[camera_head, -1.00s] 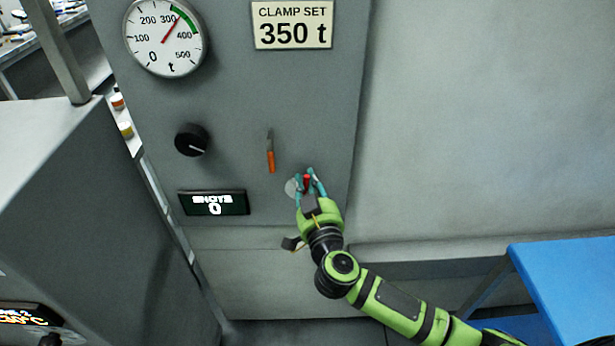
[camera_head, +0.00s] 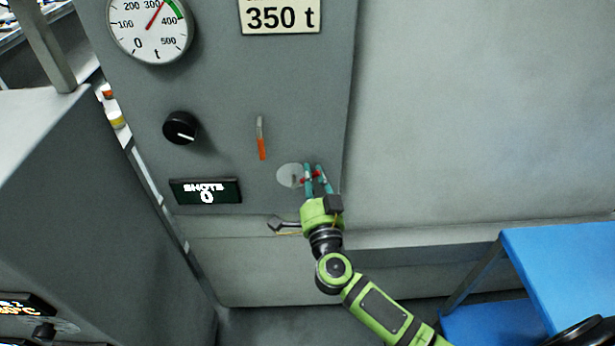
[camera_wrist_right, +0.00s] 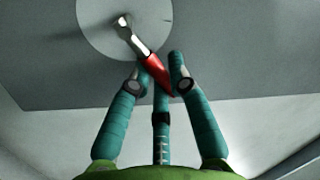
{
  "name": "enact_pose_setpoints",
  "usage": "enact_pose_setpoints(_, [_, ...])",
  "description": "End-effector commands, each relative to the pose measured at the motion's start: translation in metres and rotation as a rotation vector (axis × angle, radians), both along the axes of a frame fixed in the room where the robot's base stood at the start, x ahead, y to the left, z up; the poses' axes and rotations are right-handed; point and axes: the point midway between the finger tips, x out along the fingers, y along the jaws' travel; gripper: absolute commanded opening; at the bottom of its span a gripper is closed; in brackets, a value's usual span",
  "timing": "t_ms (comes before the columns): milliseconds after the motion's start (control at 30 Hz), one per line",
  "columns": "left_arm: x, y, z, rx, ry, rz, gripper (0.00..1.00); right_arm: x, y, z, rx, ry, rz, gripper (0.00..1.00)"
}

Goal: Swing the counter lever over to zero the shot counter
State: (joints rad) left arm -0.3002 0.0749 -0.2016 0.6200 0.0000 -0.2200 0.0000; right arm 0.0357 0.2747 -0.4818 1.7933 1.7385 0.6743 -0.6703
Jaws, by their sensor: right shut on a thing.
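The counter lever has a metal shank (camera_wrist_right: 132,40) and a red grip (camera_wrist_right: 157,70), pivoting on a pale round disc (camera_head: 290,175) on the grey machine panel. The disc also shows in the right wrist view (camera_wrist_right: 95,25). My right gripper (camera_head: 315,172) is shut on the red grip, its teal fingers on either side of it. In the head view the lever points right from the disc, and the fingers partly cover it. The shot counter display (camera_head: 206,191), left of the lever, reads SHOTS 0. My left gripper is not in view.
An orange-handled lever (camera_head: 261,140) hangs above and left of the disc. A black knob (camera_head: 181,128) and a dial gauge (camera_head: 150,28) are farther left. A blue table (camera_head: 560,270) stands at the right. The wall right of the panel is bare.

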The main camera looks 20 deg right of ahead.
Motion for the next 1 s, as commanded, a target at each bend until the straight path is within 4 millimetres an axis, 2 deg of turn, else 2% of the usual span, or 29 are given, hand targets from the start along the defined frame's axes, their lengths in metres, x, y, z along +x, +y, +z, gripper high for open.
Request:
enact_pose_setpoints(200, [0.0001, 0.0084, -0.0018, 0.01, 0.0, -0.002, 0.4, -0.0006, -0.0088, -0.002, 0.037, -0.013, -0.003, 0.0])
enact_pose_setpoints(633, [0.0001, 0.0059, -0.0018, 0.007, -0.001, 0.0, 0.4, -0.0006, -0.0095, -0.0019, 0.046, -0.014, 0.0, 0.0])
enact_pose_setpoints(667, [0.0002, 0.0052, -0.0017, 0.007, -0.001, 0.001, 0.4, -0.0006, -0.0095, -0.0019, 0.046, -0.014, 0.0, 0.27])
enact_pose_setpoints(700, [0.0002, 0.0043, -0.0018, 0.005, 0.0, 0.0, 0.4, -0.0006, -0.0095, -0.0019, 0.046, -0.014, 0.0, 0.43])
enact_pose_setpoints(1000, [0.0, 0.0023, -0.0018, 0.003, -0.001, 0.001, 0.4, -0.0006, -0.0097, -0.0019, 0.045, -0.014, -0.002, 0.45])
